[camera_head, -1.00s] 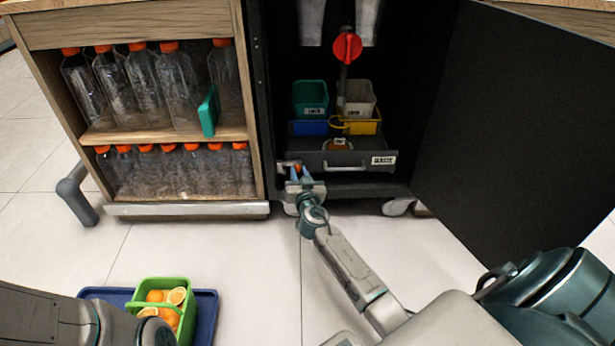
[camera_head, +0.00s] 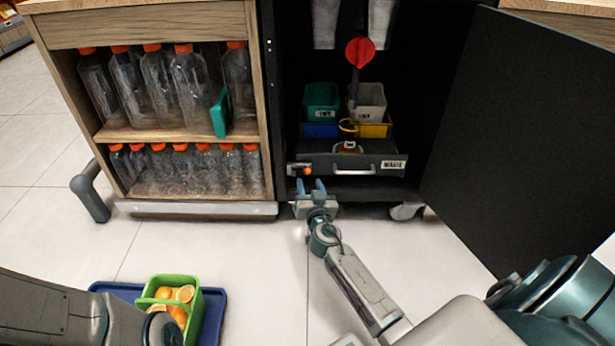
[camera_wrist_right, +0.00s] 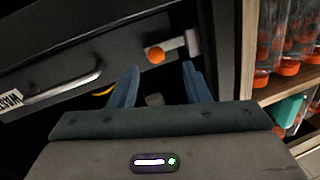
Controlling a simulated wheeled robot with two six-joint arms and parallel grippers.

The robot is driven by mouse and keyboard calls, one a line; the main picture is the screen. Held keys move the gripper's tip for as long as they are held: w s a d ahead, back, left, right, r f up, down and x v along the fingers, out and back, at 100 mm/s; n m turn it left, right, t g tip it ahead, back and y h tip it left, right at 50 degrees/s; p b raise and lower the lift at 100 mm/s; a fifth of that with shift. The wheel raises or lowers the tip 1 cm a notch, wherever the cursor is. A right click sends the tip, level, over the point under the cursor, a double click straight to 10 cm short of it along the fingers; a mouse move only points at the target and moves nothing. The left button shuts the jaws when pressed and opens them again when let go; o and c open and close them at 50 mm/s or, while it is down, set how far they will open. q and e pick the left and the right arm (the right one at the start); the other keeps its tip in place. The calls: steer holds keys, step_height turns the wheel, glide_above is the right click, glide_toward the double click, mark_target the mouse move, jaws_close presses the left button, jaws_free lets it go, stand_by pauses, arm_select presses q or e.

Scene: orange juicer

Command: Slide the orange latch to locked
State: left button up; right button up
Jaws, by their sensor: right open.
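The orange latch (camera_head: 307,170) is a small orange knob on a grey plate at the left front of the black waste drawer (camera_head: 370,167). In the right wrist view the orange knob (camera_wrist_right: 155,55) lies ahead of my fingertips, between them in the picture. My right gripper (camera_head: 310,186) is open and empty, just below and in front of the latch, apart from it. Its blue fingers (camera_wrist_right: 158,82) also show in the right wrist view. Of my left arm only a dark link shows at the lower left; its gripper is not seen.
The black cabinet door (camera_head: 530,130) stands open at the right. Bins sit above the drawer, below a red knob (camera_head: 360,52). A bottle shelf (camera_head: 195,203) is at the left. A green crate of oranges (camera_head: 205,335) stands on a blue tray. The floor between is clear.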

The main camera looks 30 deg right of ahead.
steer(key=v, duration=0.6)
stand_by(0.4)
